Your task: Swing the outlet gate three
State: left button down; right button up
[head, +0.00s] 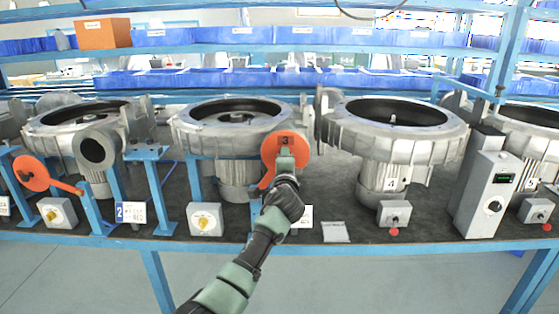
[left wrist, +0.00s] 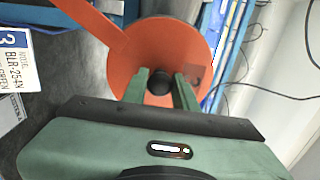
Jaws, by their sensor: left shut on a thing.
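The orange gate marked 3 (head: 270,146) is a round disc with an arm, at the outlet of the second blower from the left (head: 215,128). In the left wrist view the disc (left wrist: 150,45) fills the upper middle, with its arm running to the upper left. My left gripper (head: 285,160) is in front of the disc. In the left wrist view its green fingers (left wrist: 161,88) are shut on a dark round knob (left wrist: 160,80) on the disc. The outlet opening behind the disc is hidden. My right gripper is not in view.
Another orange gate (head: 32,173) stands at the left, swung off an open outlet (head: 92,150). Blower 4 (head: 390,140) and a grey control box (head: 487,195) are to the right. Switch boxes and a label plate (left wrist: 15,70) line the bench's front edge.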

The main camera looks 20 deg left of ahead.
pick_arm(q)
jog(key=shift+d+f, duration=0.1)
jog(key=shift+f, duration=0.05)
jog(key=c, duration=1.1)
grip_release()
jog(key=shift+d, duration=0.1)
jog(key=v, duration=0.7)
jog(key=shift+s, duration=0.35)
jog(key=shift+d, duration=0.1)
